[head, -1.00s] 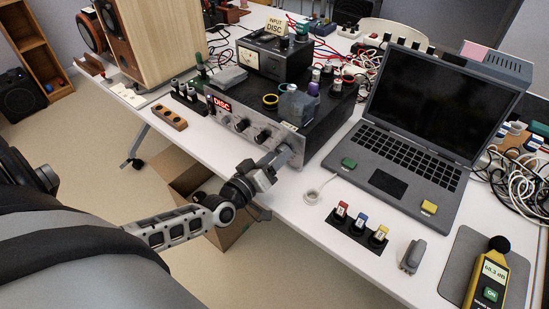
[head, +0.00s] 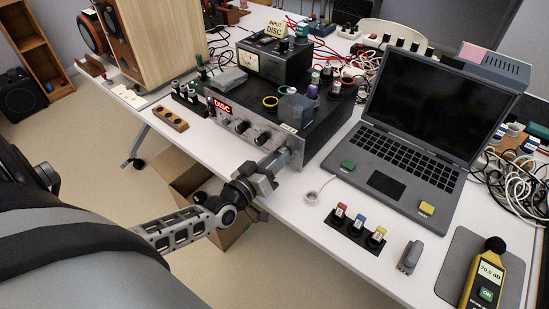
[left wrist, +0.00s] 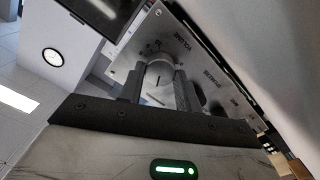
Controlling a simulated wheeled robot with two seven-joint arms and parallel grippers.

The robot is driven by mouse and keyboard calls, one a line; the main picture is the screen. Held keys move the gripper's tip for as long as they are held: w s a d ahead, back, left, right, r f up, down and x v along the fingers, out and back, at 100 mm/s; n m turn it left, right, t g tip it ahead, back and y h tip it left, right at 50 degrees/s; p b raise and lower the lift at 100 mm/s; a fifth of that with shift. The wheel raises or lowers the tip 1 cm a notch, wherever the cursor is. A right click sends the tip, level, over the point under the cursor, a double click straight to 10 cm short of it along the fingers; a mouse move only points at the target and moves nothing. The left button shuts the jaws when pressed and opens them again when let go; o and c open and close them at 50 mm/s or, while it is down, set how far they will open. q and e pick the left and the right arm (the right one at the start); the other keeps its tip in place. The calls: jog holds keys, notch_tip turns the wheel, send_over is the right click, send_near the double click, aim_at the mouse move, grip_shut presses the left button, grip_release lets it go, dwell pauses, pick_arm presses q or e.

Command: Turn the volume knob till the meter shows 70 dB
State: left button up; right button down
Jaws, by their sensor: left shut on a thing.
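The amplifier (head: 326,124) stands on the table with a red DISC display on its silver front. My left gripper (head: 283,158) reaches the right end of that front panel. In the left wrist view its fingers are shut on the round volume knob (left wrist: 158,80), beside the VOLUME lettering on the panel. The knob is hidden behind the gripper in the head view. The yellow sound meter (head: 486,277) lies on a grey mat at the lower right and reads about 70 dB; the last digit is small. My right gripper is out of view.
An open laptop (head: 405,150) stands right of the amplifier. A dark strip with red, blue and yellow switches (head: 357,232), a tape roll (head: 311,197) and a grey device (head: 410,257) lie in front. A cardboard box (head: 187,181) sits below the table edge.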

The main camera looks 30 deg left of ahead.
pick_arm(q)
jog(key=o, duration=1)
jog(key=shift+c, duration=0.2)
jog(key=shift+s, duration=0.1)
jog(key=s+a, duration=0.1)
jog(key=s, duration=1.4)
jog(key=shift+s+a, duration=0.15)
jog(key=shift+s, duration=0.25)
jog(key=d+f+m+g+h, duration=0.25)
jog(key=d+m+g, duration=0.4)
jog(key=d, duration=0.65)
jog(key=s+a+r+g+y, duration=0.2)
jog(key=s+r+g+y, duration=0.2)
jog(key=s+g, duration=0.4)
jog(key=w+d+f+t+h, duration=0.3)
jog(key=w+d+f+t, duration=0.2)
jog(key=w+f+t, duration=0.1)
jog(key=shift+d+f+m+t, duration=0.15)
jog(key=shift+f+m+t, duration=0.2)
jog(key=shift+f+m, duration=0.1)
